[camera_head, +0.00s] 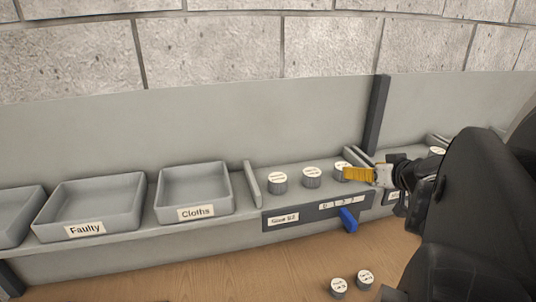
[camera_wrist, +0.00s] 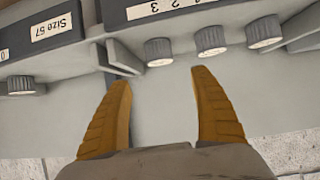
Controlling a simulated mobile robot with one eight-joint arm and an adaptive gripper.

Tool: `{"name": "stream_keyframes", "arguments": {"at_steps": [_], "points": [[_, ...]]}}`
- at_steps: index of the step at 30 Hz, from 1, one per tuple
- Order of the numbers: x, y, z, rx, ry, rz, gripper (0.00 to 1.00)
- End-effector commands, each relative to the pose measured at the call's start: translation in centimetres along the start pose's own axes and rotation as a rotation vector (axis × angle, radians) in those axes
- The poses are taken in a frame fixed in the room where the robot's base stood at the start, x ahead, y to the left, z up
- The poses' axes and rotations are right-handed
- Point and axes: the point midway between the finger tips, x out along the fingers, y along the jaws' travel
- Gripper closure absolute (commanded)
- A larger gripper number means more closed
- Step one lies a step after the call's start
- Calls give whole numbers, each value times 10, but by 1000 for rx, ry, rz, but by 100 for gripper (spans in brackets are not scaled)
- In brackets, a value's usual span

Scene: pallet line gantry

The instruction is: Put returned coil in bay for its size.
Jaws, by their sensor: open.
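Three grey coils with white labelled tops, a left one (camera_head: 277,184), a middle one (camera_head: 312,178) and a right one (camera_head: 339,174), stand in a row in a bay (camera_head: 295,198). Its label seems to read Size 52, but is small. My gripper (camera_head: 352,174) is open at the right end of this row, one yellow finger partly covering the right coil. In the wrist view my gripper (camera_wrist: 163,80) has nothing between its fingers; the nearest coil (camera_wrist: 158,52) stands just beyond the fingertips. Two more coils, one (camera_head: 338,289) and another (camera_head: 365,280), are on the wooden surface in front.
A Size 57 bay (camera_wrist: 50,65) adjoins past a divider (camera_wrist: 122,58) and holds a coil (camera_wrist: 21,86). A blue marker (camera_head: 348,219) sticks out from the number strip. Empty Cloths (camera_head: 194,187) and Faulty (camera_head: 90,207) trays stand left. A dark post (camera_head: 377,112) rises behind.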

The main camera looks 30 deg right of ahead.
Motion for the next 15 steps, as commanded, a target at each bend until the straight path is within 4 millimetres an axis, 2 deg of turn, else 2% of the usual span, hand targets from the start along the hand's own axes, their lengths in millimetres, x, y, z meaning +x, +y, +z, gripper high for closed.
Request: {"name": "stream_keyframes", "arguments": {"at_steps": [4,5,7,8,11,12,15], "points": [[-1,-4,0,-1,-3,-5,27],[0,-9,0,-1,-8,-12,27],[2,-32,1,-5,-32,-41,27],[4,-48,3,-8,-50,-60,27],[3,-119,12,-23,-131,-138,27],[-1,-152,20,-34,-172,-169,27],[-20,-226,44,-70,-274,-230,27]]}}
